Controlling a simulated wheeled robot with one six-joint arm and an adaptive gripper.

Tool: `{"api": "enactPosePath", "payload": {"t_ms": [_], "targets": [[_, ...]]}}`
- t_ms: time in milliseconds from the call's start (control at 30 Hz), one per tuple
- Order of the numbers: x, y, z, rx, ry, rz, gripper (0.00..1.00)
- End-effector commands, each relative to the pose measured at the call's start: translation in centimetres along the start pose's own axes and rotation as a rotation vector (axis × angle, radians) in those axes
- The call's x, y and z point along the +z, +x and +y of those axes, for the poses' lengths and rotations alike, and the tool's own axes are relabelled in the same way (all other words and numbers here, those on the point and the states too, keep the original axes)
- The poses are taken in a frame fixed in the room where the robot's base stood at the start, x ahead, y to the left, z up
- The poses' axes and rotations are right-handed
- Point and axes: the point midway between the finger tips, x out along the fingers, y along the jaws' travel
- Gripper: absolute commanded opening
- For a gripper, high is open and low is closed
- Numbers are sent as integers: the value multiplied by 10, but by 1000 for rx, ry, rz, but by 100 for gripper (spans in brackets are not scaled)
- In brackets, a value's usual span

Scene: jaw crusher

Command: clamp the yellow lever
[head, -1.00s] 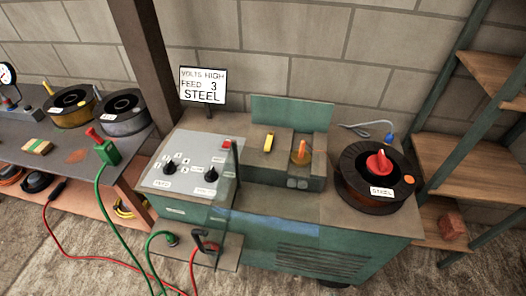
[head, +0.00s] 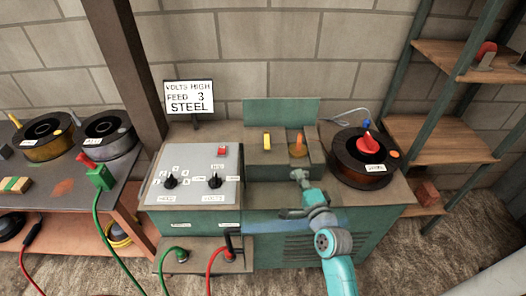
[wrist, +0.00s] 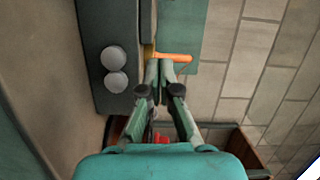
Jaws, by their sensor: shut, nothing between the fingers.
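A small yellow lever (head: 267,140) stands upright on the open wire-feed box of the green machine. Just right of it is an orange handle (head: 298,147) on the same box. My gripper (head: 299,175) is at the front of the box, just below the orange handle in the head view. In the wrist view my gripper (wrist: 159,68) has its fingertips close together with nothing between them. An orange bar (wrist: 173,57) lies just beyond the tips there; whether they touch it cannot be told. The yellow lever is not clearly seen in the wrist view.
The box's raised green lid (head: 281,111) stands behind. A wire spool (head: 362,158) with a red knob is at right, and a control panel (head: 195,175) with knobs at left. Two round grey knobs (wrist: 115,69) show beside the fingers. A shelf (head: 425,140) stands at far right.

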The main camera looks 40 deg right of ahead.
Motion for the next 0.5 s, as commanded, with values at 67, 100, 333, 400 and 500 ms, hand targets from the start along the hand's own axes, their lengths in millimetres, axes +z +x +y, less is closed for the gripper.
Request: {"api": "enactPosePath", "payload": {"t_ms": [67, 100, 333, 400, 500], "targets": [[-10, 13, -9, -14, 40, 6, 0], [-13, 17, -11, -16, 56, 7, 0], [-17, 32, -16, -21, 82, 6, 0], [-17, 40, -16, -21, 81, 6, 0], [-17, 55, -17, -22, 80, 6, 0]]}}
